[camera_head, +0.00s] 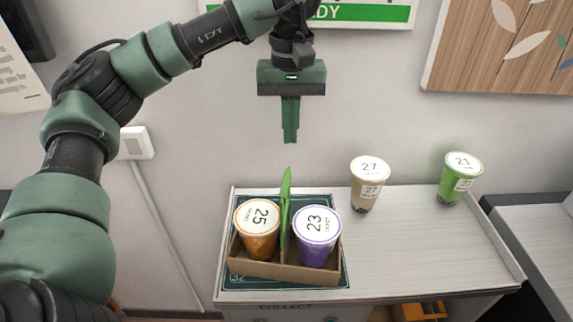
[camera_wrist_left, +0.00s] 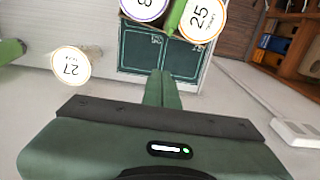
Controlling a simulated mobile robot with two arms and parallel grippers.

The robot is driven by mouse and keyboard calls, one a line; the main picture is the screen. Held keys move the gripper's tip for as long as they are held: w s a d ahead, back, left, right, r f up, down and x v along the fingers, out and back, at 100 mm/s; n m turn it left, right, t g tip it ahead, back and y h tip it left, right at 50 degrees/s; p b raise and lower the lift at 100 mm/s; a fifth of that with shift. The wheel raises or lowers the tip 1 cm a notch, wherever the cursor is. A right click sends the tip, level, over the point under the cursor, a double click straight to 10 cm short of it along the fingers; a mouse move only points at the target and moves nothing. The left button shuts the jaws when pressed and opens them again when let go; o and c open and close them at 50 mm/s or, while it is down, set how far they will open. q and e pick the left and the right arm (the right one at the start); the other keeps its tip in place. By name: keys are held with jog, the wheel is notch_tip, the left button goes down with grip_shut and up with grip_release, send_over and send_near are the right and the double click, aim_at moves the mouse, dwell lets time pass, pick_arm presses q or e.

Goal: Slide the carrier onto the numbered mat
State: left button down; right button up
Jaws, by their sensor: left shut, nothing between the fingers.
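The cardboard carrier (camera_head: 276,270) has a green upright handle (camera_head: 286,205). It holds an orange cup labelled 25 (camera_head: 258,240) and a purple cup labelled 23 (camera_head: 316,245). The carrier stands on the dark green numbered mat (camera_head: 240,283) at the left of the counter, near its front. The mat's bare dark panels also show in the left wrist view (camera_wrist_left: 143,52), below the two cups. My left gripper (camera_head: 290,141) is shut and empty, raised above and behind the carrier, apart from the handle. My right gripper is not in view.
A beige cup labelled 27 (camera_head: 366,186) and a green cup labelled 21 (camera_head: 460,180) stand at the back of the counter (camera_head: 430,245), right of the carrier. The counter's middle and right front are clear. A raised edge runs along its right side.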

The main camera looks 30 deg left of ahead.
aim_at(288, 171)
pick_arm(q)
jog(key=s+f+p, duration=0.1)
jog(key=f, duration=0.1)
jog(key=d+f+p, duration=0.1)
jog(key=f, duration=0.1)
jog(key=s+f+p, duration=0.1)
jog(key=f, duration=0.2)
jog(key=shift+s+d+p, duration=0.15)
jog(key=shift+s+p, duration=0.2)
jog(key=shift+p, duration=0.05)
jog(key=shift+s+d, duration=0.15)
jog(key=shift+s, duration=0.2)
jog(key=shift+f, duration=0.1)
jog(key=shift+w, duration=0.1)
